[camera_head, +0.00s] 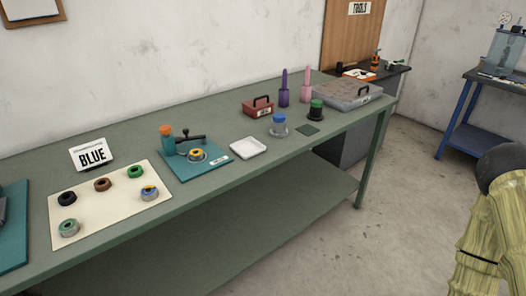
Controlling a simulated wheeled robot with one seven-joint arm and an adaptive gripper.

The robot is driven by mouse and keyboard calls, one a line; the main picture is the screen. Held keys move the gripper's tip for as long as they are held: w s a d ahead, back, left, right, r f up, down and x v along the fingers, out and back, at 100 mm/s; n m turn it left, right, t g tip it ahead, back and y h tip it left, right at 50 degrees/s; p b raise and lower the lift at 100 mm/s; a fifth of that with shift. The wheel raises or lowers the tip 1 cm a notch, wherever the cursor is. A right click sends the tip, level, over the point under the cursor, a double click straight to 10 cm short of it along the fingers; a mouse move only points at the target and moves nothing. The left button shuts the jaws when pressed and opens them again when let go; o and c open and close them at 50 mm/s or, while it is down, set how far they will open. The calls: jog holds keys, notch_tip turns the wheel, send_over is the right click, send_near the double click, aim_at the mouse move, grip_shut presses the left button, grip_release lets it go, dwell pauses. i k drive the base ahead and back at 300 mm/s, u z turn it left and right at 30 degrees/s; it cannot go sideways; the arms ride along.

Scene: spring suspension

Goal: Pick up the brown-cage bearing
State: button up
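The bearing that looks brown (102,184) lies on a cream mat (112,217) on the left part of the green workbench. It sits in the mat's back row, between a black bearing (67,198) on its left and a green bearing (135,171) on its right. A bearing with blue and yellow (149,192) lies at the mat's right side, and another greenish bearing (69,227) at the front left. Nothing covers the brown one. My gripper is not in view; what seems to be part of my arm, in a yellowish sleeve, shows at the right edge.
A "BLUE" sign (92,154) stands behind the mat. A teal plate (208,166) with a tool and a ring is right of the mat, then a white tray (248,148). Farther right are capped pieces, a red box (258,107) and a grey case (348,94). Floor in front is clear.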

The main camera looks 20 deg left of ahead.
aim_at(196, 155)
jog(key=z, duration=0.65)
jog(key=i, duration=0.55)
jog(key=u, duration=2.6)
